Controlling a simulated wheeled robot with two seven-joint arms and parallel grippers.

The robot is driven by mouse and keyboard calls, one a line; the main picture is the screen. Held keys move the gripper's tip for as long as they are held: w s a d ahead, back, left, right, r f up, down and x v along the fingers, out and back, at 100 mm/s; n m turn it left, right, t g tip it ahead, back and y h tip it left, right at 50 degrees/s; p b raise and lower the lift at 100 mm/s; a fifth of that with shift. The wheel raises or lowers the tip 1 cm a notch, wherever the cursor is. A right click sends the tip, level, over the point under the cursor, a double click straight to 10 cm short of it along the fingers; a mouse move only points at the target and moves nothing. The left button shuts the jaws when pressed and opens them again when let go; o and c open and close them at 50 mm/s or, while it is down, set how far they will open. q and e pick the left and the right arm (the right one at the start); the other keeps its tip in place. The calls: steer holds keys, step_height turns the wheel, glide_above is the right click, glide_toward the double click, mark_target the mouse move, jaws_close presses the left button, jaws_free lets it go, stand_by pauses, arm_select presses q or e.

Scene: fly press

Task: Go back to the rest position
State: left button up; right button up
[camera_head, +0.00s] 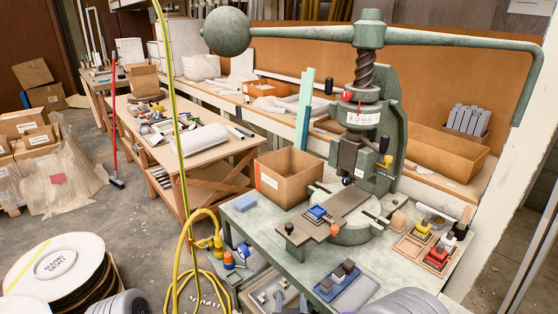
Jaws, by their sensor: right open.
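The green fly press (372,110) stands on the work table (290,243), its long handle bar and round ball weight (226,31) reaching over the bench behind. A blue block (317,212) sits on the press's slide plate (330,213). My right gripper (400,303) is at the bottom edge, in front of the table, mostly cut off by the frame; nothing shows held in it. A grey ribbed part of my left arm (118,304) shows at the bottom left; my left gripper is out of view.
An open cardboard box (288,180) stands left of the press. A blue tray (346,289) with grey blocks and a wooden tray (414,246) lie near the table's front. Yellow hoses (186,240) hang left of the table. A gasket drum (56,262) stands at the left; the floor between is partly clear.

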steer(key=s+d+f+m+g+y+p, duration=0.1)
steer(key=s+d+f+g, duration=0.25)
steer(key=f, duration=0.55)
steer(key=s+d+f+g+y+p, duration=0.15)
steer(key=s+f+g, duration=0.3)
steer(key=f, duration=0.55)
steer(key=s+f+g+y, duration=0.1)
steer(key=s+f+g, duration=0.2)
steer(key=s, duration=0.3)
steer(key=s+d+f+m+g+y, duration=0.1)
steer(key=s+f+g, duration=0.2)
steer(key=s, duration=0.4)
steer(key=shift+d+g, duration=0.3)
steer(key=shift+g, duration=0.2)
